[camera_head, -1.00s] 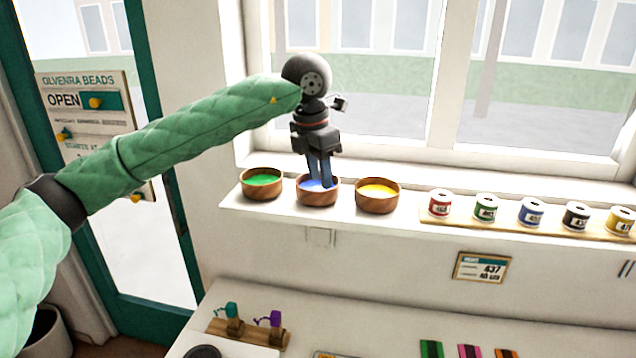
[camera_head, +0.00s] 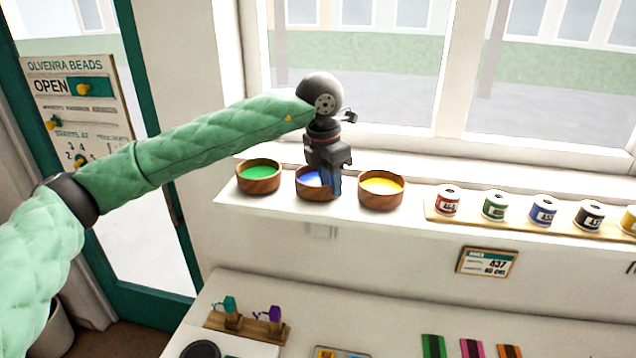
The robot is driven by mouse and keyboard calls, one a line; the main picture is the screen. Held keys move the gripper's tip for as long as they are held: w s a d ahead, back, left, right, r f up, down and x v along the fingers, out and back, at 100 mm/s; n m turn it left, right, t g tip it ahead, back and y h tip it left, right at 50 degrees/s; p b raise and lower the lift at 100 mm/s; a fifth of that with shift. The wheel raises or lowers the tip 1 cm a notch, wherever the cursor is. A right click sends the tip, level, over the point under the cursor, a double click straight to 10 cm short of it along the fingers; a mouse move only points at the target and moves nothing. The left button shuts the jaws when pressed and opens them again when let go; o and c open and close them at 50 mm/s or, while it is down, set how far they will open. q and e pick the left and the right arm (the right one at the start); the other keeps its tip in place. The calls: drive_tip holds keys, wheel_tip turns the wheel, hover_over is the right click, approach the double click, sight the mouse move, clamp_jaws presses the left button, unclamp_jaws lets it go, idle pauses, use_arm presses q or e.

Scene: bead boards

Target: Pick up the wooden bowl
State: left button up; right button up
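Three wooden bowls stand in a row on the window sill: one with green contents (camera_head: 259,187), a middle one with blue contents (camera_head: 308,192) and one with yellow contents (camera_head: 381,202). My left gripper (camera_head: 334,186) points down at the right side of the middle bowl. Its blue fingers overlap the bowl's right rim and hide part of it. I cannot tell whether they are closed on the rim or still apart. The middle bowl sits upright on the sill. My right gripper is not in view.
Several labelled spools (camera_head: 495,207) stand on a board on the sill to the right. The window (camera_head: 380,80) is close behind the gripper. Below, a white counter holds a small wooden stand (camera_head: 246,327) and coloured strips (camera_head: 472,346).

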use_arm(q)
drive_tip(key=shift+f, duration=0.65)
clamp_jaws()
drive_tip(key=shift+r, duration=0.1)
